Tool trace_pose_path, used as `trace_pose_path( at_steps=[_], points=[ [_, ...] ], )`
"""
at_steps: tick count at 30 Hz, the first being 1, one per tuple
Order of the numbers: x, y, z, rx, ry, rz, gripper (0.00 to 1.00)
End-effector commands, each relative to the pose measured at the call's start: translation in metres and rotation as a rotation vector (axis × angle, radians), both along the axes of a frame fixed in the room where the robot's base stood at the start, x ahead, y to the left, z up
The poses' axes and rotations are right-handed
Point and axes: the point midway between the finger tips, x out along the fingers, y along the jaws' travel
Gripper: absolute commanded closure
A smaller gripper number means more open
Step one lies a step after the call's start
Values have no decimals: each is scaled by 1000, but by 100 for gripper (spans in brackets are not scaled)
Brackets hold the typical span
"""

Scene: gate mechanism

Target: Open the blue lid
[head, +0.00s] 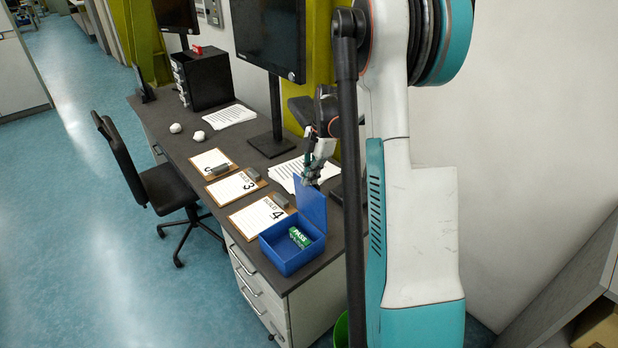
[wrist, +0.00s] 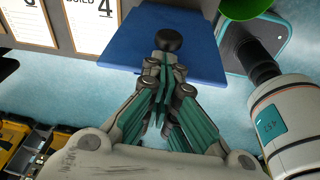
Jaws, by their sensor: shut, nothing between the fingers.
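The blue lid (head: 312,206) stands up, roughly upright, at the back edge of the open blue box (head: 279,263) on the desk corner. A green block marked PASS (head: 299,237) lies inside the box. My gripper (head: 309,183) is at the lid's top edge in the head view, shut and empty. In the wrist view the lid (wrist: 200,60) is a flat blue panel with a black round knob (wrist: 169,40) in front of it. My fingertips (wrist: 164,62) are just below the knob in that picture; I cannot tell whether they touch it.
Several clipboards (head: 236,187) with paper lie on the desk (head: 185,150) left of the box. A monitor (head: 268,35) stands behind them. A black chair (head: 165,185) is at the desk's front. A green bin (head: 341,330) is on the floor at right.

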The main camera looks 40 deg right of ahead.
Motion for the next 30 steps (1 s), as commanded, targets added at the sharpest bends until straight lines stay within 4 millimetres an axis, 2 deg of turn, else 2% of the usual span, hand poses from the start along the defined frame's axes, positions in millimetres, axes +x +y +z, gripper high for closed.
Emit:
trace_pose_path(
  at_steps=[1,11,14,24,30],
  points=[
    [-5,-4,-11,-13,11,-5,100],
    [-6,-5,-5,-12,11,-4,100],
    [-7,-6,8,-11,10,-4,100],
    [-12,-14,81,-7,0,-3,100],
    [-14,-18,110,-5,-3,-1,100]
  ],
)
